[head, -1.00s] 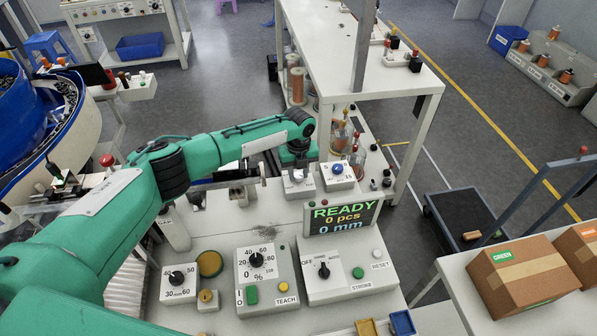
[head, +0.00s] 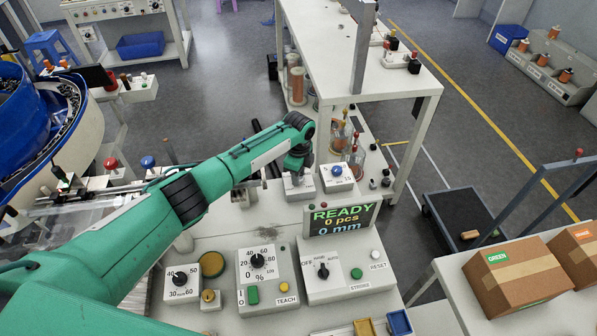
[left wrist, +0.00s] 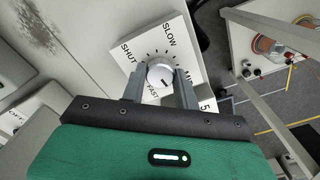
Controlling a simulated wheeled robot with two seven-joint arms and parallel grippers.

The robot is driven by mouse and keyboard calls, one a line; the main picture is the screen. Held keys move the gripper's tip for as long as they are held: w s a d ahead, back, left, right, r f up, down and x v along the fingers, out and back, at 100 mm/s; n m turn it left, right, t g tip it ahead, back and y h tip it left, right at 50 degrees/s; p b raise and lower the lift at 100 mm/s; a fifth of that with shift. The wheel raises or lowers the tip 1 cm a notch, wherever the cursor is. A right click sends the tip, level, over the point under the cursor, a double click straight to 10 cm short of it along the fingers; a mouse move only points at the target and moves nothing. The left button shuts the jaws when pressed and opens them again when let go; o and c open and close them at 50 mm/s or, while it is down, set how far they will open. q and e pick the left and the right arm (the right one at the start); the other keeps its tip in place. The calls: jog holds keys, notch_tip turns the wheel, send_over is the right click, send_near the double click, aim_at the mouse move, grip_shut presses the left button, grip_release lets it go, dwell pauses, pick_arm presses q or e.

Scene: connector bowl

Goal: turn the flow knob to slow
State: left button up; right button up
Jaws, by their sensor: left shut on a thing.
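The flow knob (left wrist: 159,71) is a round silver dial on a white plate (left wrist: 190,63) lettered SHUT, SLOW and FAST, with one more label partly hidden. In the left wrist view my left gripper (left wrist: 160,84) has one finger on each side of the knob and is shut on it. A small dark mark shows on the knob's face near its lower edge, toward the FAST side. In the head view my left gripper (head: 297,172) is down at the small white box (head: 298,188) behind the display, and the knob is hidden there. My right gripper is not in view.
A box with a blue knob (head: 337,172) stands just right of my left gripper. The READY display (head: 341,217) is in front. Panels with black dials (head: 257,260) fill the near bench. A shelf table (head: 390,80) stands behind.

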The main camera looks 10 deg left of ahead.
pick_arm(q)
jog(key=n+p, duration=0.2)
jog(key=n, duration=0.4)
jog(key=shift+r+p, duration=0.15)
jog(key=shift+p, duration=0.15)
jog(key=n+p, duration=0.2)
jog(key=n, duration=0.4)
jog(key=shift+n, duration=0.4)
jog(key=n+p, duration=0.2)
jog(key=n, duration=0.4)
jog(key=n+p, duration=0.1)
jog(key=n, duration=0.4)
jog(key=shift+w+n+p, duration=0.1)
jog(key=shift+n+p, duration=0.2)
jog(key=shift+n, duration=0.1)
jog(key=o, duration=1)
jog(key=shift+c, duration=0.2)
